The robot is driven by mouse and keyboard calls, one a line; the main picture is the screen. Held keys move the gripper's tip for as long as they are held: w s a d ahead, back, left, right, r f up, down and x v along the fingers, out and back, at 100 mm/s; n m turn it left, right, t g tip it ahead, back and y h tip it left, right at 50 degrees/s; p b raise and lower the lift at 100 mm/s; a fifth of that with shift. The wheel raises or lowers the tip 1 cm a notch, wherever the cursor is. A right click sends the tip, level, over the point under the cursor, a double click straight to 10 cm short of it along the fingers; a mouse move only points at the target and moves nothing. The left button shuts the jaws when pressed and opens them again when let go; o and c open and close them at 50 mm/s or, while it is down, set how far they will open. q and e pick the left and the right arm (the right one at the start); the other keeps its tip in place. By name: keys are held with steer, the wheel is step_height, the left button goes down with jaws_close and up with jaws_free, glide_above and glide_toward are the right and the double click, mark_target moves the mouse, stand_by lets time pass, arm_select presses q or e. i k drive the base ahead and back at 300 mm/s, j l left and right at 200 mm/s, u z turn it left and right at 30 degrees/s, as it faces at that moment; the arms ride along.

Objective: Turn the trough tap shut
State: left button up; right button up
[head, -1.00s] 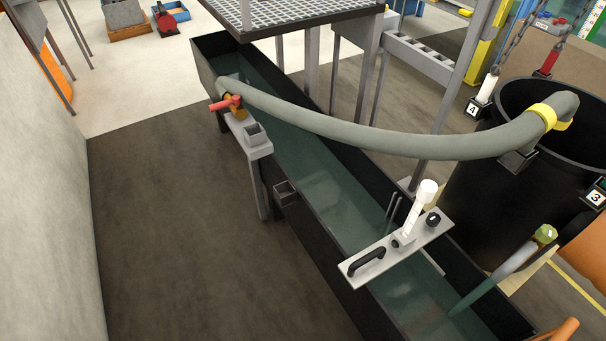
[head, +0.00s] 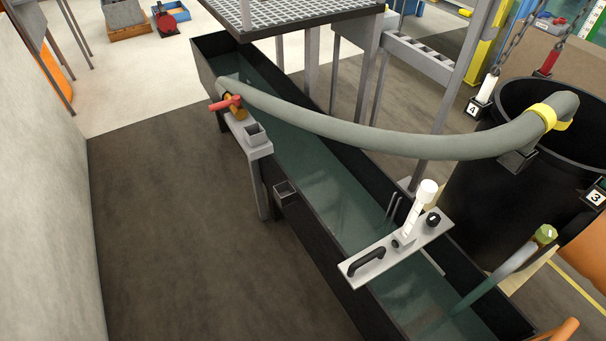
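The trough tap has a red handle (head: 224,103) and an orange-brown body (head: 236,113). It sits at the far left side of the long dark trough (head: 312,235), by the end of a thick grey hose (head: 370,142). The red handle lies roughly crosswise to the trough in the picture. Whether the tap is open or shut cannot be told from this view. Neither of my grippers is in view.
A grey bracket stand (head: 258,150) rises beside the trough below the tap. A plate with a black handle (head: 366,262) spans the trough. A large black barrel (head: 480,215) stands at right. Dark floor (head: 180,240) left of the trough is clear, bounded by a pale wall (head: 45,190).

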mark_target(545, 234)
steer(key=z, duration=1.7)
steer(key=j+u, duration=0.2)
steer(key=j, duration=0.75)
